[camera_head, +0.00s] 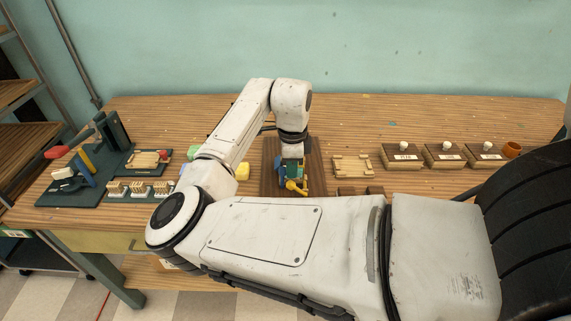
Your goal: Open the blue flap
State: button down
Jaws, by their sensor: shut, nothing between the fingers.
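My gripper (294,186) hangs at the end of my white arm, over a dark brown board near the middle of the table. Teal and yellow parts show at its tip, too small to separate clearly; it looks shut. A narrow slanted blue panel (84,170), which may be the blue flap, stands on the dark green fixture (115,133) at the far left, well apart from my gripper. It is beside a yellow slanted piece (88,159). I cannot tell whether this panel is open or closed. My forearm hides part of the table front.
A red knob (57,152) and white block (62,173) are by the fixture. A wooden tray (148,160) and racks of pale pieces (140,187) lie beside it. A yellow block (242,172) sits left of my gripper.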

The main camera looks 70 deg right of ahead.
jog(key=shift+w+a+f, duration=0.35)
jog(key=shift+w+f, duration=0.05)
jog(key=shift+f, duration=0.3)
jog(key=shift+w+a+f, duration=0.1)
jog(key=shift+w+a, duration=0.1)
jog(key=shift+w, duration=0.5)
notch_tip(320, 180, up, 8)
jog(key=s+p, duration=0.1)
jog(key=p, duration=0.5)
jog(key=shift+d+f, duration=0.15)
jog(key=shift+d, duration=0.15)
